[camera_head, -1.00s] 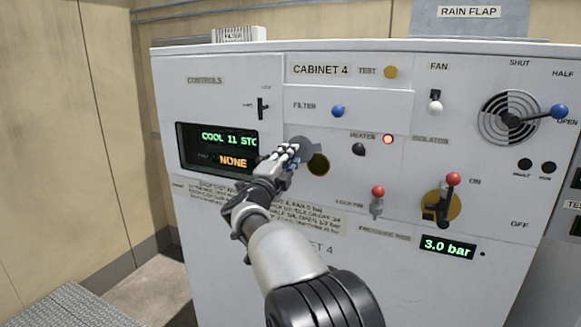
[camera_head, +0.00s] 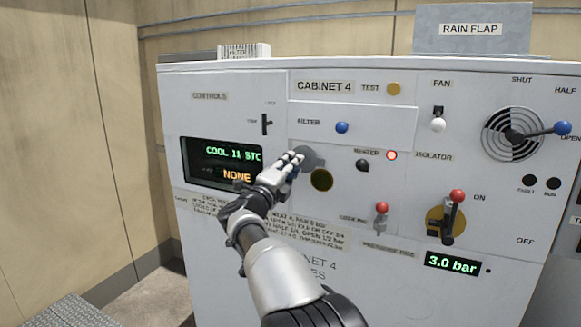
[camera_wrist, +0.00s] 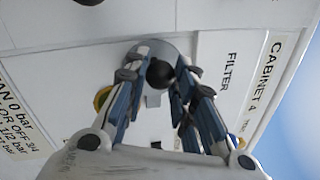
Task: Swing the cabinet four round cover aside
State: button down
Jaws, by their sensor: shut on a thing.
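The round cover (camera_head: 311,154) is a grey disc on the cabinet four panel, below the FILTER label. It sits up and left of a dark round port with a brass rim (camera_head: 321,180), most of which shows uncovered. My gripper (camera_head: 297,157) is shut on the cover's small dark knob, with its fingertips at the disc. In the wrist view the dark knob (camera_wrist: 160,73) lies between the two fingers, with the grey disc (camera_wrist: 150,44) behind it. The fingers hide the cover's left part.
A blue FILTER knob (camera_head: 342,127) is above right of the cover. A heater knob (camera_head: 362,165), a red-tipped lock pin (camera_head: 381,208) and the isolator lever (camera_head: 453,210) stick out to the right. A display (camera_head: 208,160) is at left.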

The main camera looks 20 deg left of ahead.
jog(key=c, duration=1.3)
grip_release()
jog(key=shift+d, duration=0.1)
jog(key=v, duration=1.2)
